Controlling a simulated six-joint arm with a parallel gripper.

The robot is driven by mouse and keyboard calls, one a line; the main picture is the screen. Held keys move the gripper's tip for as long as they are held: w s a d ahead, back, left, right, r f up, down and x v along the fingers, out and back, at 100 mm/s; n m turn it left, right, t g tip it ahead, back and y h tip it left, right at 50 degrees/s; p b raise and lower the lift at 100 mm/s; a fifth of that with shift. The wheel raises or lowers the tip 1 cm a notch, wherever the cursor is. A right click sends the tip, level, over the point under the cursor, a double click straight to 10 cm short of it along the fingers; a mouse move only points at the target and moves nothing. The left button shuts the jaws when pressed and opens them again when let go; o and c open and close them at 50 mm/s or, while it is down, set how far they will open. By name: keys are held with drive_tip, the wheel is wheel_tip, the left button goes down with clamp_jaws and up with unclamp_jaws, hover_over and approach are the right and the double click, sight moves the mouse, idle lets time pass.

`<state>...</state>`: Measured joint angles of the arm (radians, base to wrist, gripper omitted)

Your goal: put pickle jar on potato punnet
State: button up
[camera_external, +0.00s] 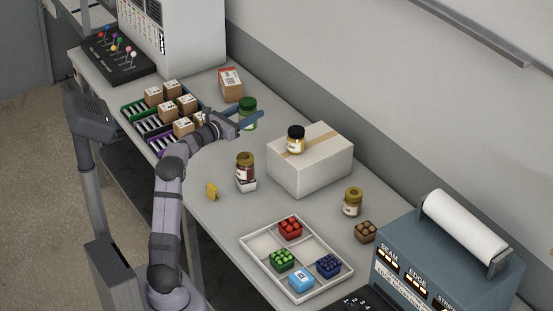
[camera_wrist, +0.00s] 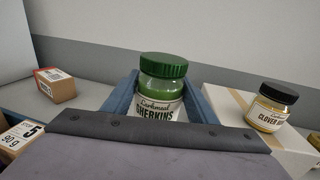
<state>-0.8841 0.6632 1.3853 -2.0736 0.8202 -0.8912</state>
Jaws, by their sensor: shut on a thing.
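The pickle jar (camera_external: 248,104) has a green lid and dark green glass. In the wrist view the jar (camera_wrist: 163,84) reads "gherkins" and stands upright between the blue fingers of my gripper (camera_wrist: 160,95). My gripper (camera_external: 247,118) is shut on it near the back of the table; whether its base touches the table is hard to tell. The potato punnet (camera_external: 366,232), a small brown box with round brown lumps, sits at the front right, beside the blue-grey machine and far from my gripper.
A large carton (camera_external: 310,165) carries a honey jar (camera_external: 296,140) with a black lid. A brown-lidded jar (camera_external: 352,202) stands near the punnet, another (camera_external: 245,167) on a white block. A white tray (camera_external: 247,240) holds coloured punnets. The blue-grey machine (camera_external: 440,255) borders the right side.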

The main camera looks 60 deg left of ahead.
wheel_tip(320, 180, up, 14)
drive_tip(key=shift+f, duration=0.1)
drive_tip(key=w+d+m+h, duration=0.2)
drive_tip(key=w+d+h, duration=0.35)
drive_tip(key=d, duration=0.85)
drive_tip(key=m+g+h+p, duration=0.3)
drive_tip(key=m+h, duration=0.4)
drive_tip(key=h, duration=0.2)
hover_over(367, 227)
wheel_tip(367, 227, down, 10)
drive_tip(key=shift+y, duration=0.25)
drive_tip(key=shift+f+p, duration=0.8)
drive_tip(key=shift+f, duration=4.85)
drive_tip(key=shift+f+b, duration=0.25)
drive_tip(key=shift+b, duration=0.05)
drive_tip(key=o, duration=1.5)
drive_tip(key=shift+c, duration=0.2)
